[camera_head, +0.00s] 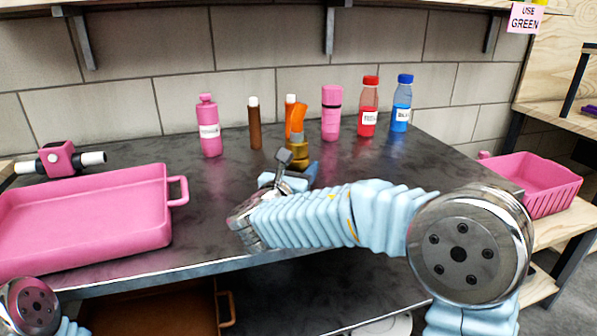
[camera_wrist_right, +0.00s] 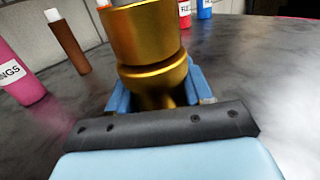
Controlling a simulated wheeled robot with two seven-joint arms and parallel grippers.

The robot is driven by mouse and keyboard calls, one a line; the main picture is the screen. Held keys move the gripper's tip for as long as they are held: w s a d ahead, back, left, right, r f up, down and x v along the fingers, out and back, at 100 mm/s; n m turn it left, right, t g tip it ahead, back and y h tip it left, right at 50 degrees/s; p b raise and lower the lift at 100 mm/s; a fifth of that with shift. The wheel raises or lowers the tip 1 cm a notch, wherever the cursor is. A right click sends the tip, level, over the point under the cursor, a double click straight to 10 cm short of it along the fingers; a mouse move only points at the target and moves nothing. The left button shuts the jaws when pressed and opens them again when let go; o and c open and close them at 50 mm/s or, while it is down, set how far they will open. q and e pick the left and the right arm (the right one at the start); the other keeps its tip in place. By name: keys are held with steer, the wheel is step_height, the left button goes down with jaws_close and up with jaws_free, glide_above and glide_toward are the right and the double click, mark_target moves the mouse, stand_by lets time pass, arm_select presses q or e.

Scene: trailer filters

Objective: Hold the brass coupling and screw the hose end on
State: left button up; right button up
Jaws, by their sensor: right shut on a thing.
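The brass coupling (camera_head: 298,157) stands at the middle of the dark worktop in the head view. In the right wrist view the brass coupling (camera_wrist_right: 150,45) is large, with blue fingers on both sides of its lower part. My right gripper (camera_head: 297,172) is shut on it. An orange piece (camera_head: 298,120) shows right above and behind the brass in the head view; I cannot tell whether it is the hose end or whether it touches the coupling. My left gripper is out of view; only part of my left arm shows at the bottom left.
Pink (camera_head: 209,128), red (camera_head: 368,108) and blue (camera_head: 402,104) bottles, a pink canister (camera_head: 331,112) and a brown white-capped tube (camera_head: 254,124) stand at the back. A pink tray (camera_head: 170,225) is at left, before a pink-and-black fitting (camera_head: 60,158). A pink basket (camera_head: 540,190) is at right.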

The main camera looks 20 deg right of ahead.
mark_target(297, 139)
steer(key=shift+r, duration=0.65)
steer(key=s+r, duration=0.1)
steer(key=r, duration=0.1)
steer(key=s+a+r, duration=0.1)
steer(key=s+r, duration=0.1)
steer(key=r, duration=0.1)
steer(key=s+a+r, duration=0.1)
steer(key=s+r, duration=0.1)
steer(key=r, duration=0.1)
steer(key=shift+s+r, duration=0.1)
steer(key=shift+s, duration=0.15)
steer(key=s+a+r, duration=0.2)
steer(key=s+r, duration=0.1)
steer(key=s, duration=0.4)
steer(key=shift+s+a+r, duration=0.25)
steer(key=shift+s+a, duration=0.1)
